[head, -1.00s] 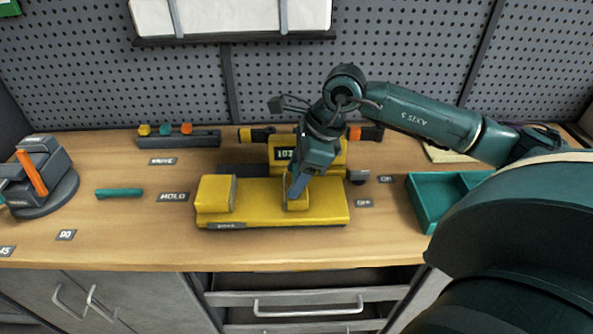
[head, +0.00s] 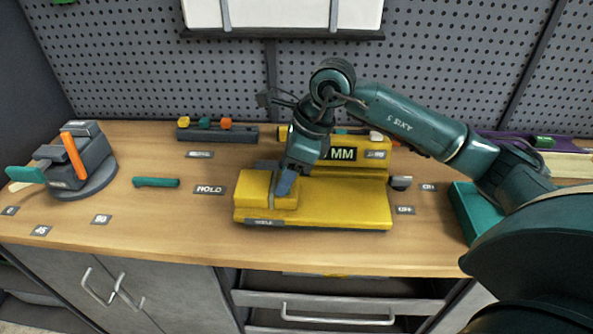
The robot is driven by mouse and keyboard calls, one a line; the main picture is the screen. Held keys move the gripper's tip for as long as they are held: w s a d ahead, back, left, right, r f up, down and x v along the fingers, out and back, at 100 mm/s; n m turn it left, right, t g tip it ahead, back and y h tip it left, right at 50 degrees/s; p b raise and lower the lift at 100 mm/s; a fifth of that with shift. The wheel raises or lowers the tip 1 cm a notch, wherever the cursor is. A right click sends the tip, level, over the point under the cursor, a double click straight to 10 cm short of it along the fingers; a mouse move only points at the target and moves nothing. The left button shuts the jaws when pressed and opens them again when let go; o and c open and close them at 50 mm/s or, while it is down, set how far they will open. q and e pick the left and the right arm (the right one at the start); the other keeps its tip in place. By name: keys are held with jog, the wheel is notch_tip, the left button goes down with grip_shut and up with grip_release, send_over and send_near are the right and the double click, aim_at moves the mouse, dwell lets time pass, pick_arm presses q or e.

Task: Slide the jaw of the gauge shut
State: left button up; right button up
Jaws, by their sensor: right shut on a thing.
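The yellow gauge (head: 345,203) lies on the workbench, with a fixed block (head: 254,188) at its left end. Its sliding jaw (head: 284,202) stands right beside that block; I see no clear gap between them. My right gripper (head: 286,184) comes down from above and is shut on the sliding jaw, hiding part of it. The gauge's display (head: 343,154) stands behind and shows "MM"; my right arm hides the rest of its reading. My left gripper is not in view.
A grey rotating stand with an orange lever (head: 74,150) is at the left. A teal bar (head: 156,182) lies between it and the gauge. A rack with coloured knobs (head: 217,132) stands behind. A teal tray (head: 466,209) is at the right. Bench space in front-left is clear.

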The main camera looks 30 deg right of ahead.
jog(key=shift+a+r, duration=0.1)
jog(key=shift+a, duration=0.05)
jog(key=o, duration=1.4)
jog(key=shift+w+a, duration=0.1)
jog(key=shift+w, duration=0.05)
jog(key=b+v, duration=0.1)
jog(key=v, duration=1.2)
